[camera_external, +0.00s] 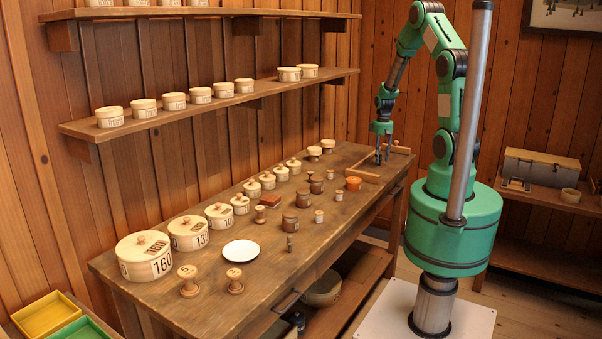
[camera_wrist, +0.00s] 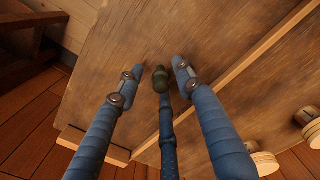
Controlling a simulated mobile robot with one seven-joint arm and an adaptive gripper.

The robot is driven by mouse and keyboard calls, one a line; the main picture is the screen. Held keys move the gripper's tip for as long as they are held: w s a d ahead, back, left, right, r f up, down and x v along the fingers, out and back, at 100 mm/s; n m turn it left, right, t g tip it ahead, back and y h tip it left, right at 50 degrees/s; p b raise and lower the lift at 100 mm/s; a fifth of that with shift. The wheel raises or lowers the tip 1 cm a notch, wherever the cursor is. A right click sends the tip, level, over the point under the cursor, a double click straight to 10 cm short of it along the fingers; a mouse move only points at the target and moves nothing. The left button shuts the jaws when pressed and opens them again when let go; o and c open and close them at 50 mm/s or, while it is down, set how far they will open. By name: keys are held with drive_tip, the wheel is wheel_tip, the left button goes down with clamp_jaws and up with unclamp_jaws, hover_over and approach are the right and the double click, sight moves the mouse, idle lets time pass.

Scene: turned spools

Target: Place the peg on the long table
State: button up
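The long table (camera_external: 205,308) runs along the plank wall; its brown top also fills much of the wrist view (camera_wrist: 95,85). My gripper (camera_external: 383,158) is at the table's far end, fingers pointing down close to the top. In the wrist view my gripper (camera_wrist: 158,70) has its two outer blue fingers spread, with a middle finger between them. A dark olive, rounded piece (camera_wrist: 161,80) shows at the middle fingertip, with gaps to both outer fingers. I cannot tell whether it is the peg or part of the finger. No other peg can be told for certain.
Light wooden strips (camera_external: 363,174) border the far end of the table. Lidded round boxes, spools (camera_external: 235,280), a white plate (camera_external: 241,250), an orange pot (camera_external: 353,184) and small brown pots stand along the table. Shelves of boxes hang above. The near front corner is clear.

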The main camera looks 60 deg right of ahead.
drive_tip(key=c, duration=0.7)
drive_tip(key=shift+c, duration=0.4)
drive_tip(key=shift+r, duration=0.2)
drive_tip(key=shift+r, duration=0.6)
wheel_tip(320, 180, up, 2)
drive_tip(key=shift+r+p, duration=0.15)
drive_tip(key=shift+p, duration=0.4)
drive_tip(key=s+a+r+p, duration=0.1)
drive_tip(key=s+a, duration=0.9)
drive_tip(key=s, duration=0.2)
drive_tip(key=shift+a+p, duration=0.25)
drive_tip(key=shift+p, duration=0.05)
drive_tip(key=shift+r, duration=0.1)
